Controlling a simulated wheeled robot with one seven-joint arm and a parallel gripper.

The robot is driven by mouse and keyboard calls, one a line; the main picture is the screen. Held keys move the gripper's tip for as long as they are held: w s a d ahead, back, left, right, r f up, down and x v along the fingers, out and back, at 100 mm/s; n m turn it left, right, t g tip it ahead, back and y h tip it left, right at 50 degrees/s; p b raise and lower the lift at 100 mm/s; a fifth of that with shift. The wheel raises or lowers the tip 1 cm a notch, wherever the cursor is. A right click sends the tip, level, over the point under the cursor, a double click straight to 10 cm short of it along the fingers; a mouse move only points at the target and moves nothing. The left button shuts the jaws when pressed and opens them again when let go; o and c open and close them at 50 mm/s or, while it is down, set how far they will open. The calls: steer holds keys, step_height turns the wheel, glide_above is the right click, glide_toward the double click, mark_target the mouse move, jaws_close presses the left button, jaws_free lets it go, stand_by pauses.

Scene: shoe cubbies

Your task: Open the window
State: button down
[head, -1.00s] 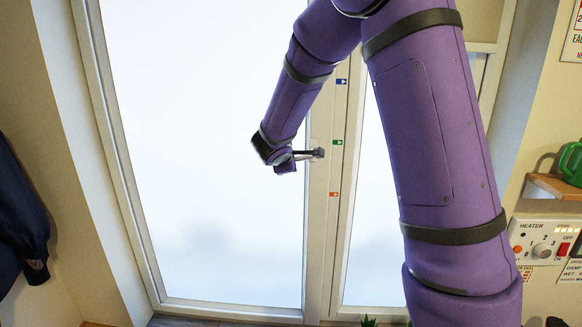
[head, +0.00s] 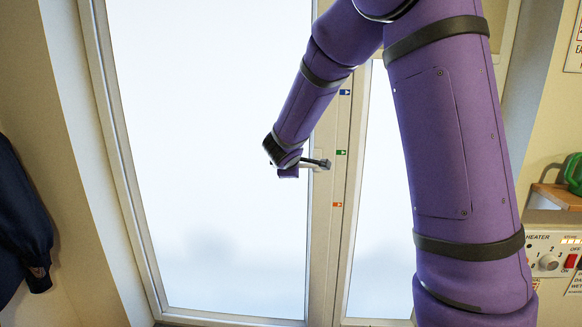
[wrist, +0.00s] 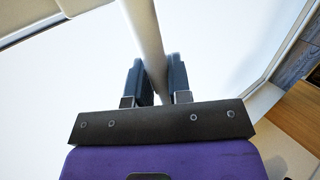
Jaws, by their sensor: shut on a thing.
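The window is a tall pale-framed pane (head: 215,180) of bright, whitish glass. A second, narrower pane (head: 382,190) stands to its right, partly hidden by my arm. The upright frame strip (head: 330,235) between them carries small blue, green and orange arrow marks and the handle. My gripper (head: 322,163) is at that strip, beside the green mark. In the wrist view, my gripper (wrist: 156,80) has its two dark fingers on either side of a pale handle bar (wrist: 145,32), shut on it. No gap shows between the pane and its frame.
A dark blue jacket (head: 22,225) hangs on the left wall. A heater control panel (head: 550,258) is on the right, below a wooden shelf (head: 555,196) with a green object (head: 574,172). A wooden surface (wrist: 292,120) shows at right in the wrist view.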

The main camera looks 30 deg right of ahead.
steer(key=s+a+m+g+h, duration=0.2)
steer(key=s+a+m, duration=0.1)
steer(key=s+a, duration=1.5)
steer(key=a, duration=0.4)
steer(key=shift+m+g+h, duration=0.3)
steer(key=shift+m+g, duration=0.1)
steer(key=shift+a, duration=0.1)
steer(key=c, duration=1.1)
jaws_free()
steer(key=v, duration=1.1)
steer(key=shift+f, duration=0.1)
steer(key=shift+s, duration=0.1)
